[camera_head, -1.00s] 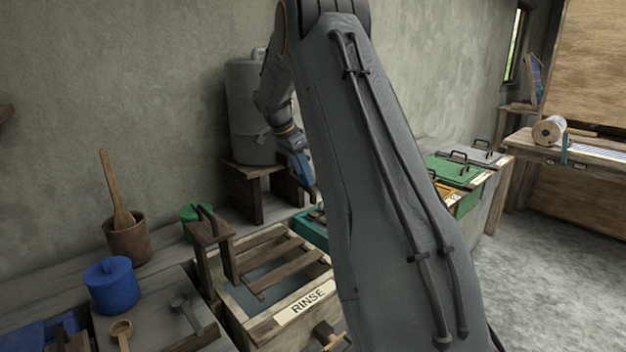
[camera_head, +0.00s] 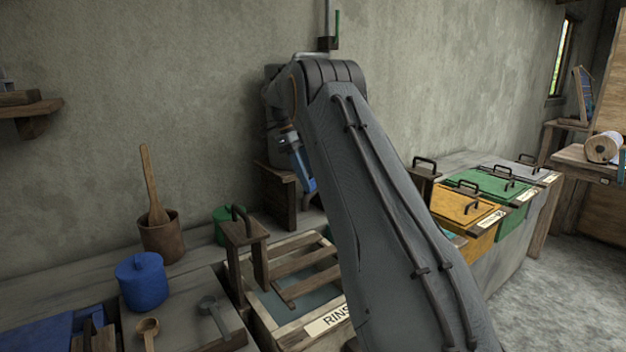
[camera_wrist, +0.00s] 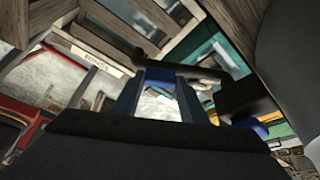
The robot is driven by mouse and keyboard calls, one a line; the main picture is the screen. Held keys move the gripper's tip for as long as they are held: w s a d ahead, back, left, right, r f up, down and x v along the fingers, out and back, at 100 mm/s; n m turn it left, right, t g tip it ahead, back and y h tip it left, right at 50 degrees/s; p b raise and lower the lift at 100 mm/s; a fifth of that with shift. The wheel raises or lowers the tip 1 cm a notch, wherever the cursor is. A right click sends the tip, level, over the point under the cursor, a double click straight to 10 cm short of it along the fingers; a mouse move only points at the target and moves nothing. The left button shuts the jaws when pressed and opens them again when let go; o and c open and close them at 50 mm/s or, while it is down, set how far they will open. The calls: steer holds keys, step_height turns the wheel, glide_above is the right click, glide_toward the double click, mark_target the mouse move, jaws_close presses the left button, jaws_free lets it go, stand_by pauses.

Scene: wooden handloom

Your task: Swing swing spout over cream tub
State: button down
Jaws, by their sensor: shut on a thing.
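My gripper (camera_head: 303,170) shows blue fingers by the back wall in the head view, partly hidden by my arm. A pale wooden tub labelled RINSE (camera_head: 322,322) stands front centre. It also shows in the wrist view by its label (camera_wrist: 97,59). I cannot tell whether it is the cream tub. The spout's outlet is not clear in either view.
A wooden stand (camera_head: 275,192) is beside my gripper. Orange (camera_head: 466,207) and green (camera_head: 500,187) lidded tubs line the right. A blue jar (camera_head: 142,280), a wooden pot with a paddle (camera_head: 161,238) and scoops stand left. The floor at right is clear.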

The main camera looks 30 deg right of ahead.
steer(key=shift+w+a+m, duration=0.1)
steer(key=shift+w+m, duration=0.25)
steer(key=shift+m, duration=0.05)
steer(key=shift+a, duration=0.1)
steer(key=c, duration=1.1)
jaws_free()
steer(key=shift+w+a, duration=0.1)
steer(key=shift+p+v, duration=1.55)
steer(key=shift+v, duration=2.3)
steer(key=shift+w, duration=0.15)
